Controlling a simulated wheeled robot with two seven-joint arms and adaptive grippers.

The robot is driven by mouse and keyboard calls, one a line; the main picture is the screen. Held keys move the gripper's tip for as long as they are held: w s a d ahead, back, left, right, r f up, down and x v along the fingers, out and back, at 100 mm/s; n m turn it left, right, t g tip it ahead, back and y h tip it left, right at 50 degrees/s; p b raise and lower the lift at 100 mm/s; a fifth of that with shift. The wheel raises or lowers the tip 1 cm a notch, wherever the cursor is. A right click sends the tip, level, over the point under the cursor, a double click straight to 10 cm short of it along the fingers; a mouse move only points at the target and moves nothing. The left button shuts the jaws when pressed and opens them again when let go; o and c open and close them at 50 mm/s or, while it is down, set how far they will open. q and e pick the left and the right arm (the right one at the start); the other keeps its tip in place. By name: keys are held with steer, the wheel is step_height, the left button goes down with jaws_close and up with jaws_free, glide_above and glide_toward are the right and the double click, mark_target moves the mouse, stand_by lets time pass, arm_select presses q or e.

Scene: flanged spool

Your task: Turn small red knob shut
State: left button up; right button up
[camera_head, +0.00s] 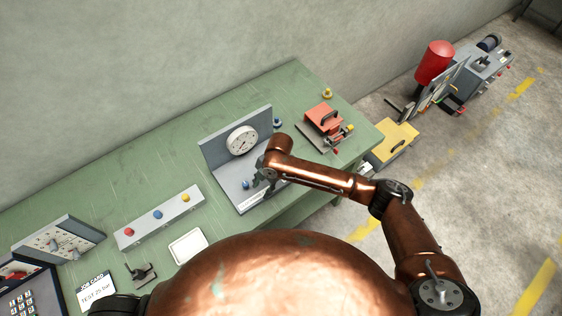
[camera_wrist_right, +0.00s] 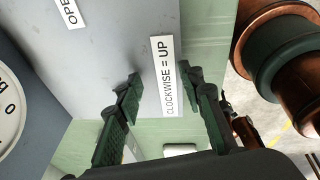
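A small red knob (camera_head: 129,231) sits at the left end of a grey bar that also carries a blue and a yellow knob. Another small red piece (camera_head: 337,151) is by the red-topped fixture at the right; I cannot tell which one the task means. My right gripper (camera_head: 262,184) is over the grey gauge stand, well right of the bar. In the wrist view, the right gripper (camera_wrist_right: 163,105) has its fingers apart, with nothing between them but the stand's plate and its label "CLOCKWISE = UP" (camera_wrist_right: 166,75) behind.
The gauge stand (camera_head: 215,152) has a white dial (camera_head: 242,141) and a blue knob (camera_head: 245,184). A white tray (camera_head: 174,254), job card (camera_head: 96,289) and tilted panel (camera_head: 58,241) are at the left. The red-topped fixture (camera_head: 323,118) is at the right. Green bench (camera_head: 140,170) is bare behind the bar.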

steer(key=w+d+r+n+h, duration=0.1)
steer(key=w+d+r, duration=0.1)
steer(key=w, duration=0.2)
steer(key=w+d+r+n+h, duration=0.1)
steer(key=w+d+r, duration=0.1)
steer(key=w, duration=0.2)
steer(key=w+d+r+n+t+h, duration=0.1)
steer(key=w+d+r, duration=0.1)
steer(key=w+d, duration=0.1)
steer(key=shift+w+d+r, duration=0.1)
steer(key=shift+w+r, duration=0.2)
steer(key=shift+w, duration=0.2)
steer(key=shift+w+f, duration=0.1)
steer(key=shift+f, duration=0.1)
steer(key=shift+f+p, duration=0.35)
steer(key=shift+f, duration=3.2)
steer(key=shift+c, duration=0.5)
jaws_close()
